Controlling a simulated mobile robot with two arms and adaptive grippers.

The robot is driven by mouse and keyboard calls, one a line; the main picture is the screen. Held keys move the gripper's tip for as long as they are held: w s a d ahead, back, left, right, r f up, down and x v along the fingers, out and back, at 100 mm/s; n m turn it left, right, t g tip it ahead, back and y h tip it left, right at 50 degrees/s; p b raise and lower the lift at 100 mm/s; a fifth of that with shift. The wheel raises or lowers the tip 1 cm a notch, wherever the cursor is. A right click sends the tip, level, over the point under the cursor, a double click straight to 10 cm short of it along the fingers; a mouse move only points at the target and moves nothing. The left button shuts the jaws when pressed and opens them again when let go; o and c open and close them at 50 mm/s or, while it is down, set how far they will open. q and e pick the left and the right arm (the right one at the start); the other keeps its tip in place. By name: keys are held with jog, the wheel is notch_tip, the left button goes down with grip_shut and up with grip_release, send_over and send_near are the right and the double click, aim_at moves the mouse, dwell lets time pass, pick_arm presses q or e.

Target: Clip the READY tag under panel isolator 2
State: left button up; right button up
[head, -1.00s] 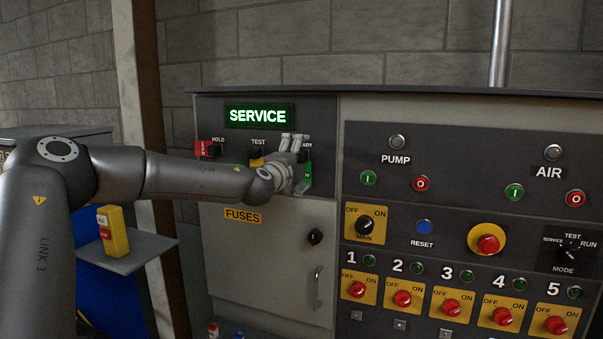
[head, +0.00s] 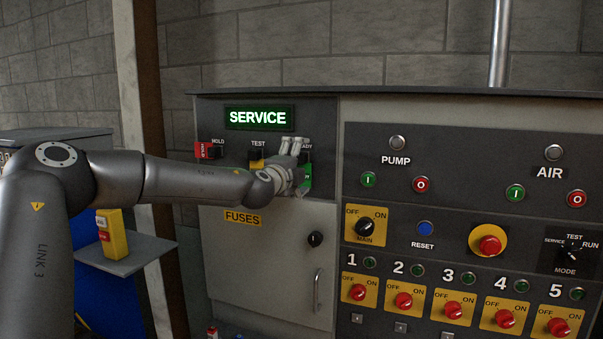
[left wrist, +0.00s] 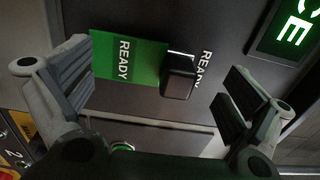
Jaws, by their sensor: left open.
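The green READY tag (left wrist: 126,60) hangs at a black holder (left wrist: 178,76) under the READY label in the left wrist view. In the head view only part of the tag (head: 306,175) shows behind my left gripper (head: 294,158). In the left wrist view my left gripper (left wrist: 160,80) is open, with one finger beyond the tag and the other past the holder; neither clearly touches them. Panel isolator 2 (head: 403,300) is a red knob on a yellow plate, with a small grey fitting (head: 400,327) below it. My right gripper is out of view.
A red HOLD tag (head: 205,150) and a yellow TEST tag (head: 257,164) hang left of READY. A lit SERVICE sign (head: 258,117) is above. The fuse door handle (head: 318,290) sticks out below. A yellow box (head: 113,234) stands on a side shelf.

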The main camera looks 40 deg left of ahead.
pick_arm(q)
jog(key=shift+s, duration=0.1)
grip_shut()
dwell(0.8)
jog(key=shift+s, duration=0.1)
jog(key=shift+s, duration=0.15)
jog(key=shift+v, duration=2.7)
